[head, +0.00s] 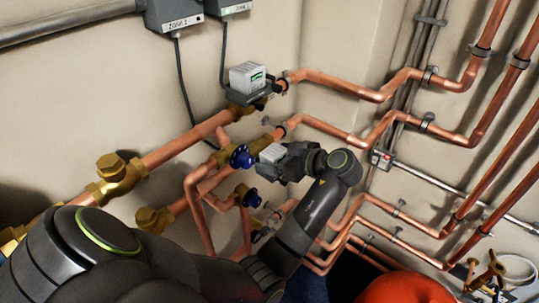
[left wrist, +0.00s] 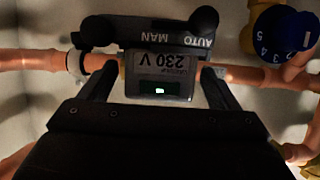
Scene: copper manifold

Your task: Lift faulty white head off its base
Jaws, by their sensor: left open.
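A white actuator head (head: 271,153) sits on the lower copper branch, partly hidden by my left gripper (head: 284,164). In the left wrist view this head (left wrist: 160,75) carries an upside-down "230 V" label and a small lit green window. Its dark base (left wrist: 155,35), marked AUTO and MAN, lies just beyond it. My left gripper (left wrist: 157,90) is open, with one finger on each side of the head; I cannot tell whether they touch it. My right gripper is not in view.
Blue knobs (head: 241,157) stand just left of the gripper; one (left wrist: 285,32) shows close by in the wrist view. Copper pipes (head: 330,82) cross the wall around the heads. Grey zone boxes (head: 172,14) hang above. A red rounded object (head: 408,289) is at the bottom.

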